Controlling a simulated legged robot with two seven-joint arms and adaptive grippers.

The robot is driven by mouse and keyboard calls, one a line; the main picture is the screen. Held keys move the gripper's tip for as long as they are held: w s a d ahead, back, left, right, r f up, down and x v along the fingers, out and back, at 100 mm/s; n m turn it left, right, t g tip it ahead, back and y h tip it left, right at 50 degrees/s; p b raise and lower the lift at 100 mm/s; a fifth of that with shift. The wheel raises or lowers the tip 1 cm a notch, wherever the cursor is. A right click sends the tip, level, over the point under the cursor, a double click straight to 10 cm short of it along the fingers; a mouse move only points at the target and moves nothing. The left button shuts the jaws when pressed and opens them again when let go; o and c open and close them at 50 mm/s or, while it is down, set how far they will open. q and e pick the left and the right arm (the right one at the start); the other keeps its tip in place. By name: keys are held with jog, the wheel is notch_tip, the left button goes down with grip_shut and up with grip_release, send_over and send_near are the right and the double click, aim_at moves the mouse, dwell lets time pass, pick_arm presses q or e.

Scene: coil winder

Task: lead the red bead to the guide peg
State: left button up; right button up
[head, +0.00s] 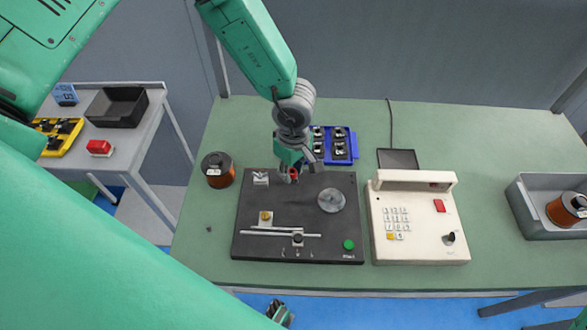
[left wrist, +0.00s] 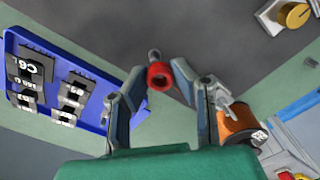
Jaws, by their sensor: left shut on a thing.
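The red bead (head: 294,174) is between the fingertips of my left gripper (head: 291,176), just above the back part of the black winder plate (head: 300,210). A brass knob (head: 265,216) stands on a small bracket at the plate's left.
A copper wire spool (head: 218,170) stands left of the plate, and a blue tray (head: 352,148) of dark parts behind it. A cream keypad unit (head: 418,222) stands to the right, a grey bin (head: 530,212) farther right. A grey disc (head: 331,200) sits on the plate.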

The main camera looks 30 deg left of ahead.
pick_arm(q)
jog(key=shift+d, duration=0.55)
jog(key=shift+d+r, duration=0.15)
jog(key=shift+d, duration=0.8)
jog(key=shift+a, duration=0.65)
jog(key=shift+d, duration=0.55)
jog(key=shift+a+p, duration=0.45)
jog(key=shift+a, duration=0.45)
jog(key=shift+d, duration=0.35)
jog(key=shift+d+f, duration=0.15)
jog(key=shift+f, duration=0.15)
pick_arm(e)
jog(key=shift+d+r, duration=0.3)
jog(key=shift+d, duration=0.2)
pick_arm(q)
jog(key=shift+r, duration=0.1)
pick_arm(e)
jog(key=shift+r, duration=0.1)
